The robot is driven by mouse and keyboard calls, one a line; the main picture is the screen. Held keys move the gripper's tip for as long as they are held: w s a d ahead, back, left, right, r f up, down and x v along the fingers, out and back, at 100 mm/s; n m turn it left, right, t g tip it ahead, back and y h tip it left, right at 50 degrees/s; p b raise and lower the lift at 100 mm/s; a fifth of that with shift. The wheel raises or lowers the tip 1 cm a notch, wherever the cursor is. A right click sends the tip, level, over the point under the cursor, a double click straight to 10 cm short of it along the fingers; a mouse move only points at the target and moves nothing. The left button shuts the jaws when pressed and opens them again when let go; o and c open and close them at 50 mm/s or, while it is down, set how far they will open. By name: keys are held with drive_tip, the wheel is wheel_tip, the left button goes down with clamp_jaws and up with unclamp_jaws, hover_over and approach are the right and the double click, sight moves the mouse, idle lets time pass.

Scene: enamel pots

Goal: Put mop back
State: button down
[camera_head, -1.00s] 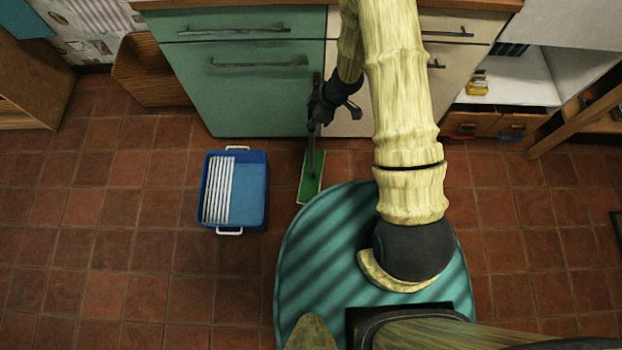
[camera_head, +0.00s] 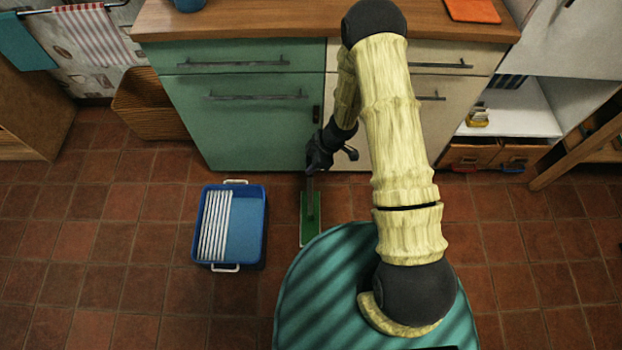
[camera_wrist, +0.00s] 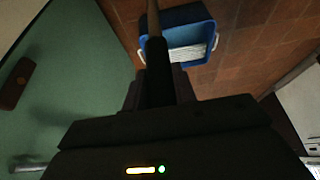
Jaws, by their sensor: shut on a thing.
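The mop has a flat green head (camera_head: 310,222) low over the tiled floor, right of the blue bucket; I cannot tell if the head touches the floor. My gripper (camera_head: 317,163) is shut on the mop's handle, in front of the cabinet. In the wrist view the dark handle (camera_wrist: 157,70) runs away from my gripper (camera_wrist: 158,95), and the mop head is not visible there. The blue bucket (camera_head: 246,225) with a white ribbed wringer on its left side stands on the floor; it also shows in the wrist view (camera_wrist: 183,34).
A green cabinet (camera_head: 245,130) with a wooden counter (camera_head: 240,22) stands right behind my gripper. A wicker basket (camera_head: 150,105) is at its left. A wooden stand (camera_head: 575,150) is at the right. The floor left of the bucket is clear.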

drive_tip(key=shift+f, duration=0.6)
drive_tip(key=shift+w+f+b, duration=0.1)
drive_tip(key=shift+f+b, duration=0.55)
drive_tip(key=shift+f, duration=1.25)
drive_tip(key=c, duration=1.1)
unclamp_jaws()
drive_tip(key=p+v, duration=0.4)
drive_tip(key=v, duration=0.8)
